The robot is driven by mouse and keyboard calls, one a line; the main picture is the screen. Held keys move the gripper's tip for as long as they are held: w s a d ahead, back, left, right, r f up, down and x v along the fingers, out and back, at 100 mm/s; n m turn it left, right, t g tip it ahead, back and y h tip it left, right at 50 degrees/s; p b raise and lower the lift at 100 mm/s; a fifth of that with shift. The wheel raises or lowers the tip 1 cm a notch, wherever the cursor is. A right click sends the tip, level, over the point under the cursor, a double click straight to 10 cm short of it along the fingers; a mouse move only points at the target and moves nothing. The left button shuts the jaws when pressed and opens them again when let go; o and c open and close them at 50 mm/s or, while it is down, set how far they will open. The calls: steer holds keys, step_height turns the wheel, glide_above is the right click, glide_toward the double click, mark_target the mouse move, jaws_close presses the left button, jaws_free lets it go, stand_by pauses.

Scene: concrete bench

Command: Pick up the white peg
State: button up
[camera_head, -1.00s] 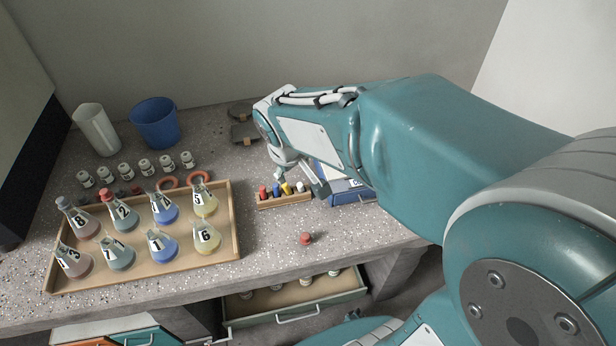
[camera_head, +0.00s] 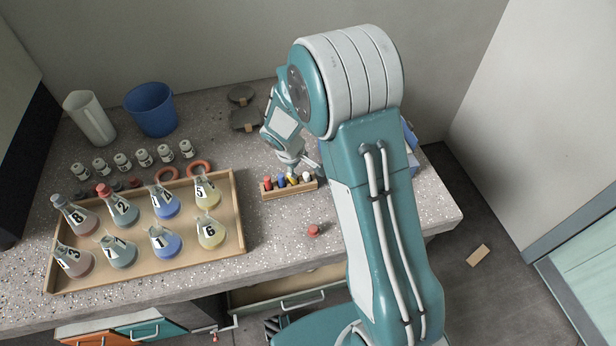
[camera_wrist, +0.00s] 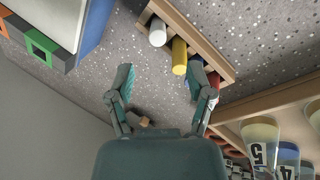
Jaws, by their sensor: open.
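The white peg (camera_head: 307,176) stands at the right end of a small wooden rack (camera_head: 289,193), beside the yellow peg (camera_head: 292,180), blue peg (camera_head: 280,181) and red peg (camera_head: 267,183). In the wrist view, the white peg (camera_wrist: 157,32) shows its round end beyond my fingertips, between and apart from them. My gripper (camera_wrist: 160,70) is open and empty. Its right finger overlaps the blue peg (camera_wrist: 193,80) in the picture, near the yellow peg (camera_wrist: 179,57); I cannot tell whether it touches. In the head view, my gripper (camera_head: 301,164) is just behind the rack, partly hidden.
A wooden tray (camera_head: 150,277) of numbered flasks stands left of the rack. A red cap-like piece (camera_head: 313,230) lies in front. A blue box (camera_wrist: 88,25) is near the rack's white-peg end. A blue bucket (camera_head: 152,112) stands at the back left.

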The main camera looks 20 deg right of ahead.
mark_target(305, 175)
steer(key=x, duration=0.7)
steer(key=shift+s+d, duration=0.1)
steer(key=shift+d, duration=0.2)
jaws_close()
